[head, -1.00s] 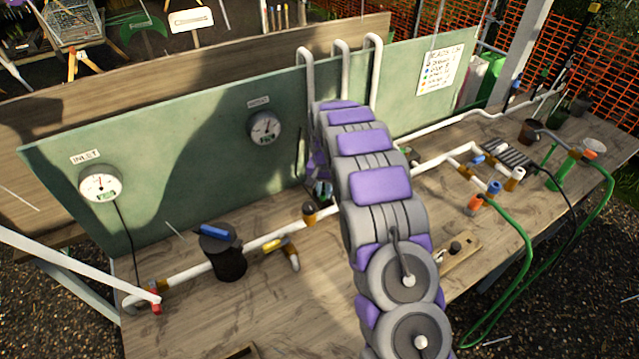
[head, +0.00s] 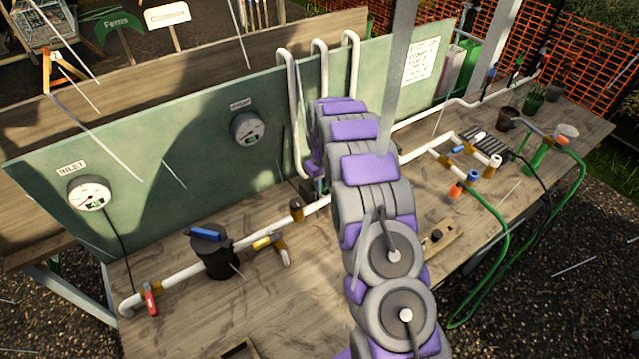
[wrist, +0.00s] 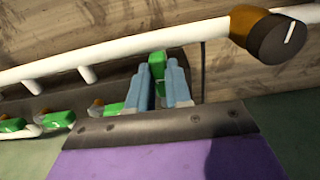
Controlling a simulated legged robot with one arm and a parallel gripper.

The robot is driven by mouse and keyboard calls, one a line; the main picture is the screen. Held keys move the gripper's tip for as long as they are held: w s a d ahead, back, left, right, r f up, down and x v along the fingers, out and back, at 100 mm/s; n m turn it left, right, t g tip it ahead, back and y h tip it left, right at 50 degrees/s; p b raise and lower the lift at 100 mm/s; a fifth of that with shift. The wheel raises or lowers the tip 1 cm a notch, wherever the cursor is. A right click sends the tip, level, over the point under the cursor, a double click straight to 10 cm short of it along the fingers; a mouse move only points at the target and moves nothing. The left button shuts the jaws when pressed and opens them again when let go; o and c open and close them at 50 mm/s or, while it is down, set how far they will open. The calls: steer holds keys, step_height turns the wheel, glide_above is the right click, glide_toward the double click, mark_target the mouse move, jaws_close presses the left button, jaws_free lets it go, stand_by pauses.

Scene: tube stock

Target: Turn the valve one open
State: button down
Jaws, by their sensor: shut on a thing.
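In the wrist view my gripper (wrist: 159,72) has its two blue-grey fingers closed around an upright green valve handle (wrist: 157,66) beside the white pipe (wrist: 110,66). Several more green handles (wrist: 60,118) stand in a row to the left, at the pipe's branches. I cannot read which of them is valve one. In the head view my arm covers most of the gripper and the held handle, near the foot of the green panel (head: 200,130) where the tall white pipes (head: 293,110) come down.
An orange fitting with a black knob (wrist: 283,38) is right of my gripper in the wrist view. In the head view, a red lever (head: 150,298), a black canister (head: 215,262) and a yellow lever (head: 265,242) lie left along the pipe. A green hose (head: 500,235) loops right.

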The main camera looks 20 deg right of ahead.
steer(key=shift+w+d+r, duration=0.1)
steer(key=shift+w+r, duration=0.15)
steer(key=shift+w, duration=0.05)
steer(key=c, duration=1.4)
jaws_free()
steer(key=o, duration=0.4)
steer(key=shift+s+f, duration=0.1)
steer(key=shift+f, duration=0.05)
steer(key=shift+c, duration=0.2)
step_height(320, 180, up, 17)
steer(key=p, duration=0.1)
